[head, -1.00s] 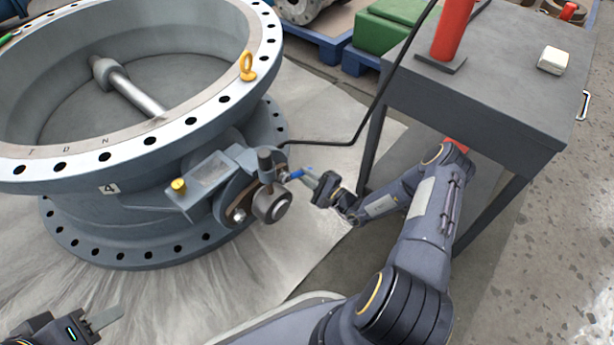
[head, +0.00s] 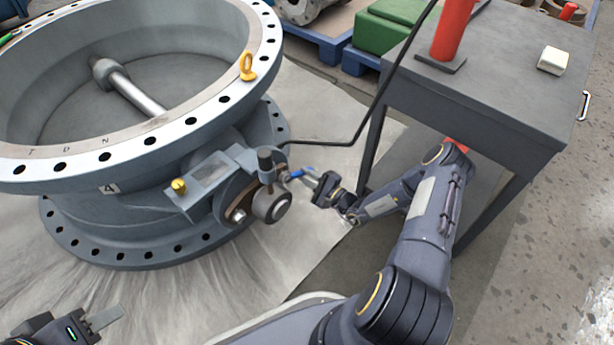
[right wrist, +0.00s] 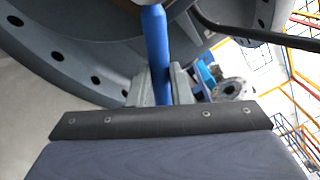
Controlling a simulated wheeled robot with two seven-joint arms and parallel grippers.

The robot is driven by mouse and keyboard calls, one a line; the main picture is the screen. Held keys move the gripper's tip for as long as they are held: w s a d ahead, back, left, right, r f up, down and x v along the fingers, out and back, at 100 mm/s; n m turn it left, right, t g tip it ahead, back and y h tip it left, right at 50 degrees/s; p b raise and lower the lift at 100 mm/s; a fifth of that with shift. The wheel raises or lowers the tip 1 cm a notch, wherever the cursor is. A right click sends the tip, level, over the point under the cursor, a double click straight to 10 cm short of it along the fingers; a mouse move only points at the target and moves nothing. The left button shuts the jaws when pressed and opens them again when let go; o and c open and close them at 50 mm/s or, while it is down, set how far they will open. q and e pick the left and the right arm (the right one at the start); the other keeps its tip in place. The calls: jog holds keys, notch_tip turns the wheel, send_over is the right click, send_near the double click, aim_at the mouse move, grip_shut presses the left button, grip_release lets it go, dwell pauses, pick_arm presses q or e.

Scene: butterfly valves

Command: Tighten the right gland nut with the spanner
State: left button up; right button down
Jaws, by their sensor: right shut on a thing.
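The big grey butterfly valve (head: 140,220) stands at the left in the head view, with its shaft and gland housing (head: 262,195) facing right. The spanner (head: 299,173) shows as a short blue handle reaching from the gland area to my right gripper (head: 318,183). In the right wrist view the blue spanner handle (right wrist: 157,55) runs up from between the jaws toward the valve. My right gripper is shut on it. The right gland nut and the spanner's head are too small or hidden to tell apart. My left gripper (head: 105,318) is at the bottom left, away from the valve; its jaw gap is unclear.
A yellow eyebolt (head: 248,66) sits on the flange.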

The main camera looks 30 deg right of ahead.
jog(key=shift+p+v, duration=0.6)
jog(key=shift+v, duration=1.15)
notch_tip(320, 180, up, 6)
jog(key=d+n+p, duration=0.1)
jog(key=n+p, duration=0.7)
jog(key=shift+w+d, duration=0.2)
jog(key=shift+w, duration=0.05)
jog(key=shift+r, duration=0.15)
jog(key=p+v, duration=0.1)
jog(key=v, duration=0.4)
